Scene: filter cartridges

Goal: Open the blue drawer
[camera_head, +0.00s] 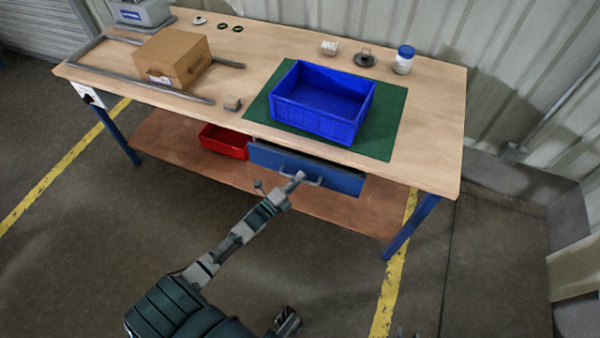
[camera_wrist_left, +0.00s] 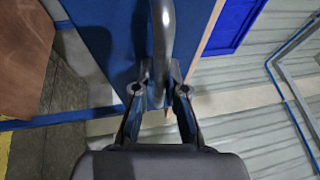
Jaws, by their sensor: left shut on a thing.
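The blue drawer (camera_head: 305,168) hangs under the front edge of the workbench. A dark gap shows along the top of its front, so it seems slightly pulled out. Its grey bar handle (camera_head: 313,183) is on the front face. My left gripper (camera_head: 297,179) is at this handle. In the left wrist view, the fingers of my left gripper (camera_wrist_left: 159,88) are closed around the handle (camera_wrist_left: 161,40), with the blue drawer front (camera_wrist_left: 100,25) behind.
A blue bin (camera_head: 318,112) stands on a green mat (camera_head: 385,140) above the drawer. A red bin (camera_head: 224,142) sits on the lower shelf (camera_head: 165,140), left of the drawer. Floor in front is clear.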

